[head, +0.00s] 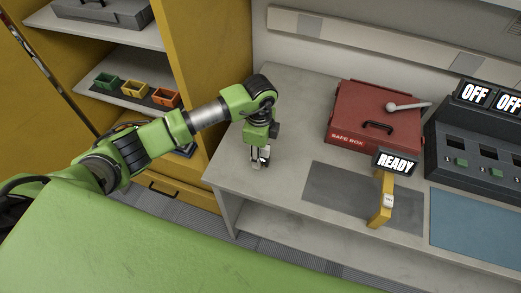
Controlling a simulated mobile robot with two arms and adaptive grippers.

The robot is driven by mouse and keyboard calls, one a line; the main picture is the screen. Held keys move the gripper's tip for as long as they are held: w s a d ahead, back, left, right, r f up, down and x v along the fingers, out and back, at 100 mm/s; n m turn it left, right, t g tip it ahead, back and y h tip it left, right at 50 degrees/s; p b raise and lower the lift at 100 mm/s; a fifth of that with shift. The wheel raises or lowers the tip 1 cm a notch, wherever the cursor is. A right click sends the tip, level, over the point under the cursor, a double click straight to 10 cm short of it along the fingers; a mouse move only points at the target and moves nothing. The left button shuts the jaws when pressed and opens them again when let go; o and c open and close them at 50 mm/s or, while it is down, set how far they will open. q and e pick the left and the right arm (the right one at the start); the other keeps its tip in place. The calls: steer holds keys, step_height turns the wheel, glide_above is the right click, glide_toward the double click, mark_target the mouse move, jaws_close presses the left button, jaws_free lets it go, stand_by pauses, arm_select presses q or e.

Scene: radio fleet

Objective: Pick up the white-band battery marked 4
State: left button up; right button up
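My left gripper (260,160) points down over the left part of the grey worktop, near its front left edge. Its fingers are small and partly dark here, and I cannot tell whether they are open or hold anything. I cannot make out a white-band battery marked 4 for certain. A dark charger (475,145) at the right has several slots with green parts and small marks too small to read surely. A yellow upright device (382,205) with a small white label and a READY sign (395,163) stands on a dark grey mat. My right gripper is not in view.
A red safe box (372,115) with a grey lever stands at the back. A blue mat (478,243) lies at the front right. A yellow cabinet (205,50) at the left holds green, yellow and orange bins (133,89). The worktop between gripper and safe box is clear.

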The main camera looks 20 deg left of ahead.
arm_select(q)
steer(key=shift+f, duration=0.9)
jaws_close()
steer(key=shift+w+r, duration=0.1)
